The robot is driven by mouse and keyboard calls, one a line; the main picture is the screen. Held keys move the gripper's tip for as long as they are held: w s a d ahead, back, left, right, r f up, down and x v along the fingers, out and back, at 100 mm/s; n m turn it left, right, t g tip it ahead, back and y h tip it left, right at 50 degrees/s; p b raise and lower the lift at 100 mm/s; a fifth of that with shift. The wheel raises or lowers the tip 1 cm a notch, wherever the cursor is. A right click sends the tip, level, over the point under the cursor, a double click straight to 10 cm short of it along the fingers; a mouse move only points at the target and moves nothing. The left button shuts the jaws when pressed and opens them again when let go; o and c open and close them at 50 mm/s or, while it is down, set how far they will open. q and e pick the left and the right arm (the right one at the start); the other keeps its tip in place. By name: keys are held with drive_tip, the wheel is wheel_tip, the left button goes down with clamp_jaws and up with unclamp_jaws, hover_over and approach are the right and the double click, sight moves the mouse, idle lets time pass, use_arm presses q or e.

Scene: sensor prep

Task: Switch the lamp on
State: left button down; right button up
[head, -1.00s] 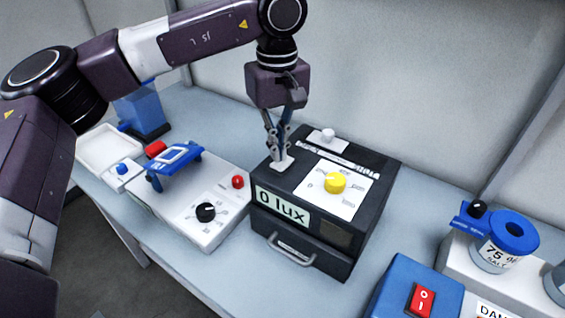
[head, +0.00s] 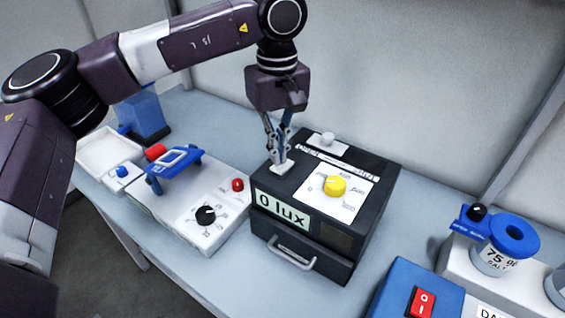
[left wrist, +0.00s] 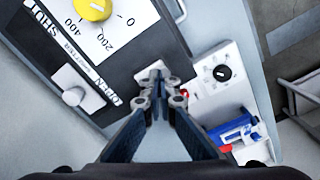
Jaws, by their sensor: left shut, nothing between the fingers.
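A black box (head: 357,226) stands on the bench with a "0 lux" display (head: 283,211) on its front. Its top carries a yellow dial (head: 335,185), which also shows in the left wrist view (left wrist: 93,9), and a white shutter knob (head: 327,138) (left wrist: 73,96). A small white switch (head: 283,169) sits at the top's left side, partly hidden by my fingers. My left gripper (head: 279,160) is shut and empty, pointing down with its tips at this switch; whether they touch it I cannot tell. In the left wrist view my fingertips (left wrist: 161,88) partly cover the switch. My right gripper is not in view.
Left of the box is a white unit (head: 197,227) with a black dial, a red button and a blue frame. At the right stand a blue box (head: 399,282) with a red rocker switch and a cup (head: 497,258) with a blue rim. The wall stands close behind.

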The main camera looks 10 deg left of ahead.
sight(278, 168)
use_arm(q)
drive_tip(key=shift+f, duration=0.2)
idle(0.3)
drive_tip(key=shift+f+b, duration=0.8)
drive_tip(key=shift+f, duration=0.15)
idle(0.3)
drive_tip(key=shift+r, duration=0.15)
drive_tip(key=shift+r+p, duration=2.55)
drive_tip(key=shift+r, duration=0.9)
drive_tip(key=shift+f, duration=0.15)
